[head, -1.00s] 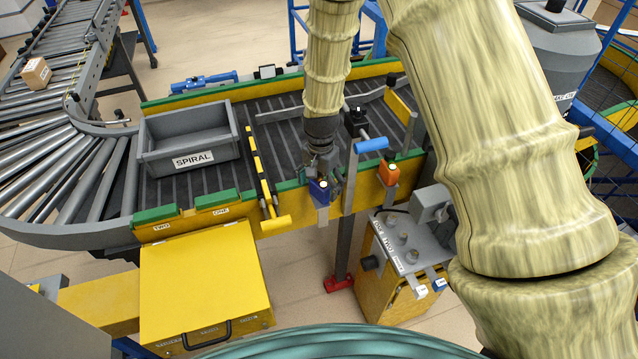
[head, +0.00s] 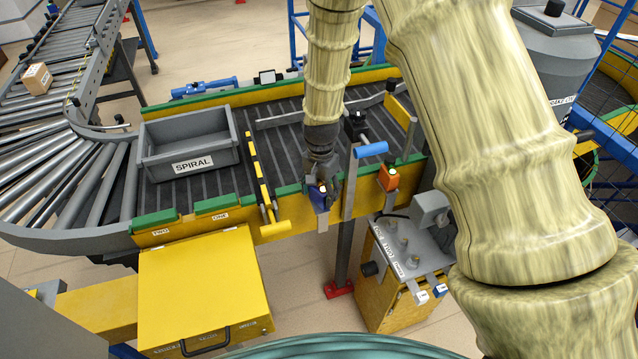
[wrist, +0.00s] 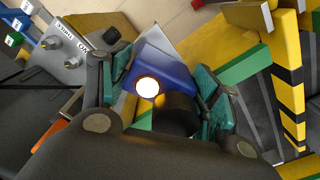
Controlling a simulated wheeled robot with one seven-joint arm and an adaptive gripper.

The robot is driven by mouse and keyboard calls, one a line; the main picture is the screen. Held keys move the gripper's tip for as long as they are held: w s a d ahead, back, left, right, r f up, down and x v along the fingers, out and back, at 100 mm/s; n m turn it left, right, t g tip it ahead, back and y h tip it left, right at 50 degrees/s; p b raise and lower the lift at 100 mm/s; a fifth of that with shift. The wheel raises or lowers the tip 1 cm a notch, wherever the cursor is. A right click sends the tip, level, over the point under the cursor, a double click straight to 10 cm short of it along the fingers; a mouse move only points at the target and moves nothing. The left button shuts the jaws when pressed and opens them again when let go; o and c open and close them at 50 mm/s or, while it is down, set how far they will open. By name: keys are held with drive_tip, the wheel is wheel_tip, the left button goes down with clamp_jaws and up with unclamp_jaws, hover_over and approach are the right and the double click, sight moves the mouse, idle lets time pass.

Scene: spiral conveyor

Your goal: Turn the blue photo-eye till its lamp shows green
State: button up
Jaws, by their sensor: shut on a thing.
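The blue photo-eye (head: 318,198) sits on the near side rail of the conveyor, beside a grey post. My gripper (head: 322,184) reaches down onto it from above. In the wrist view the photo-eye's blue body (wrist: 172,78) lies between the two green-padded fingers of my gripper (wrist: 160,90), which is shut on it. Its round lamp (wrist: 148,87) glows whitish with a warm, amber-looking rim and an orange glow beside it; I see no green in it. Part of the body is hidden behind the fingers and a dark round part.
An orange sensor (head: 388,178) and a blue-handled lever (head: 371,150) are close on the right. A yellow-handled bar (head: 273,230) is on the left. A grey tote marked SPIRAL (head: 188,148) stands on the belt. A control box (head: 408,245) stands below right.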

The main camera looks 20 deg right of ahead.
drive_tip(key=shift+r, duration=0.1)
drive_tip(key=m+p, duration=0.1)
drive_tip(key=m, duration=0.2)
drive_tip(key=shift+m+p, duration=0.3)
drive_tip(key=shift+m, duration=0.5)
drive_tip(key=shift+c, duration=0.2)
drive_tip(key=shift+m, duration=0.6)
drive_tip(key=shift+m+p, duration=0.5)
drive_tip(key=shift+p, duration=0.1)
drive_tip(key=shift+c, duration=0.3)
drive_tip(key=o, duration=1)
